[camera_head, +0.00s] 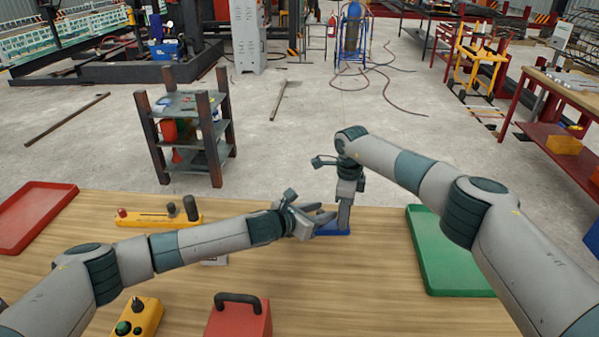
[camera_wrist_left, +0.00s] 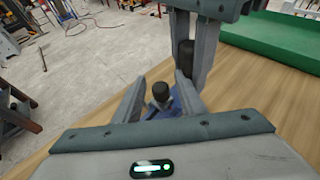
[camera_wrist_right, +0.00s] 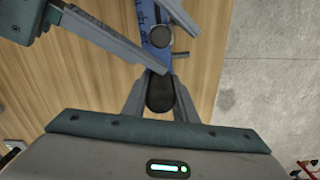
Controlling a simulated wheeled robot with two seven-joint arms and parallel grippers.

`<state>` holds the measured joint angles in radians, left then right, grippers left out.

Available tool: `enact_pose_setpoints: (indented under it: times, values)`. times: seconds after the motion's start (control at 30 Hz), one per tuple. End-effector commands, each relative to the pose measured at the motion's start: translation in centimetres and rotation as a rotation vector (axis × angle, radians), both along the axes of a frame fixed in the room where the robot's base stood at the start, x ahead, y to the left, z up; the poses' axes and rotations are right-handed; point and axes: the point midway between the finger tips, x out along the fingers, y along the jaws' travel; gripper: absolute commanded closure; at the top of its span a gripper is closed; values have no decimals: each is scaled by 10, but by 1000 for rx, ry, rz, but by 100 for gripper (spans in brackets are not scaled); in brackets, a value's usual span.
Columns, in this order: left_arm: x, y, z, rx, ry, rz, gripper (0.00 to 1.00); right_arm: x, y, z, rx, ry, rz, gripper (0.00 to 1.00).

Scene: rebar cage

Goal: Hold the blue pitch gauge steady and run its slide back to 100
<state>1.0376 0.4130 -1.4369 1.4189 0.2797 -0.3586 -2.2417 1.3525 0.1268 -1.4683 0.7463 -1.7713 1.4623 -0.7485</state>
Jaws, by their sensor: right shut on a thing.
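The blue pitch gauge (camera_head: 333,230) lies on the wooden table, partly hidden behind my grippers. In the right wrist view the blue gauge (camera_wrist_right: 154,52) shows markings, a round dark knob (camera_wrist_right: 160,37) and a black grip (camera_wrist_right: 160,94). My right gripper (camera_head: 344,226) points down and is shut on the black grip; its fingers (camera_wrist_right: 160,98) flank it. My left gripper (camera_head: 325,222) comes in from the left, low over the gauge. In the left wrist view its fingers (camera_wrist_left: 158,98) are apart, with the knob (camera_wrist_left: 161,91) between them, with gaps showing. The slide's reading is not legible.
A green tray (camera_head: 424,250) lies to the right and a red tray (camera_head: 38,208) at far left. A yellow fixture with knobs (camera_head: 130,218), a yellow button box (camera_head: 150,318) and a red handled box (camera_head: 238,322) stand on the table. My two grippers are close together.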

Motion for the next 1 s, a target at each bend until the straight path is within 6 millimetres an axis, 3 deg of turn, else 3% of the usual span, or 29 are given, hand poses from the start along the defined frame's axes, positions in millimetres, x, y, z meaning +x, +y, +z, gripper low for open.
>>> enact_pose_setpoints:
  times: [0.27, 0.93, 1.0]
  values:
    - [-10, 26, 5, 1, -2, -1, 62, 1, -1, 1, 0, -3, -1, 100]
    - [-86, 94, 47, 1, -1, 3, 62, 1, -1, 1, 0, -2, -2, 100]
    - [-78, 89, 54, -57, 15, 25, 62, 1, -1, 1, 0, -2, -1, 100]
